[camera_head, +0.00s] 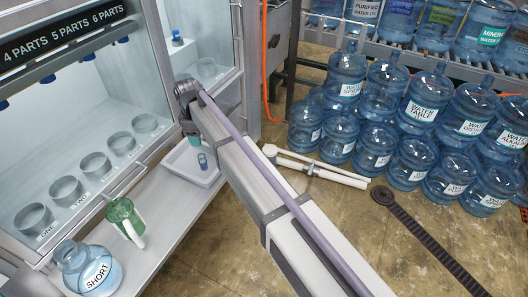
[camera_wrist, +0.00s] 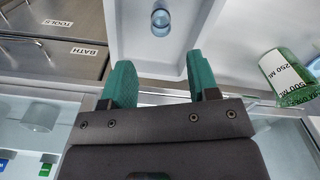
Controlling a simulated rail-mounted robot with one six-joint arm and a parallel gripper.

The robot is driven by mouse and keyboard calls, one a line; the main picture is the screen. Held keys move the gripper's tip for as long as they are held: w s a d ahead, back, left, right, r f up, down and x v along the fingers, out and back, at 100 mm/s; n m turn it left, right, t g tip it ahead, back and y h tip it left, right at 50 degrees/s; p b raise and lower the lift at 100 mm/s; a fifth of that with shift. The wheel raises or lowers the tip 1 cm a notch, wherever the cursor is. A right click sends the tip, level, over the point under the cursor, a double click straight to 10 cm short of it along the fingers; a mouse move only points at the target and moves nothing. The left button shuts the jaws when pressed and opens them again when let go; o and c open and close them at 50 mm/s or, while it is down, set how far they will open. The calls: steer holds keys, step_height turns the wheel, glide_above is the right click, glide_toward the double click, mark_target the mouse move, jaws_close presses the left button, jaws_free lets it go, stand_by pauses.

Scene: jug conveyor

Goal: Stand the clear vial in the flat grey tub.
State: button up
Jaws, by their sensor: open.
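The clear, bluish vial (camera_head: 203,162) stands upright inside the flat grey tub (camera_head: 178,163), which lies on the grey ledge in front of the cabinet. In the wrist view the vial (camera_wrist: 160,21) shows on the floor of the tub (camera_wrist: 215,35), with empty tub floor around it. My gripper (camera_head: 192,139) is close to the tub in the head view, and my arm hides part of the area beside it. In the wrist view my gripper (camera_wrist: 159,75) has its two green fingers apart, with nothing between them. The vial is beyond the fingertips and apart from them.
A green measuring jug (camera_head: 126,215) and a round jug marked SHORT (camera_head: 88,268) stand on the ledge. Several glass cups (camera_head: 95,164) stand inside the cabinet. Grey drawers (camera_wrist: 55,45) show in the wrist view. Large water bottles (camera_head: 372,145) fill the right side.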

steer(key=s+d+m, duration=0.4)
steer(key=d, duration=0.8)
steer(key=s+d+m, duration=0.4)
steer(key=d, duration=0.7)
steer(key=s+d+m, duration=0.9)
steer(key=s+d, duration=0.4)
steer(key=d, duration=0.4)
steer(key=shift+s, duration=0.35)
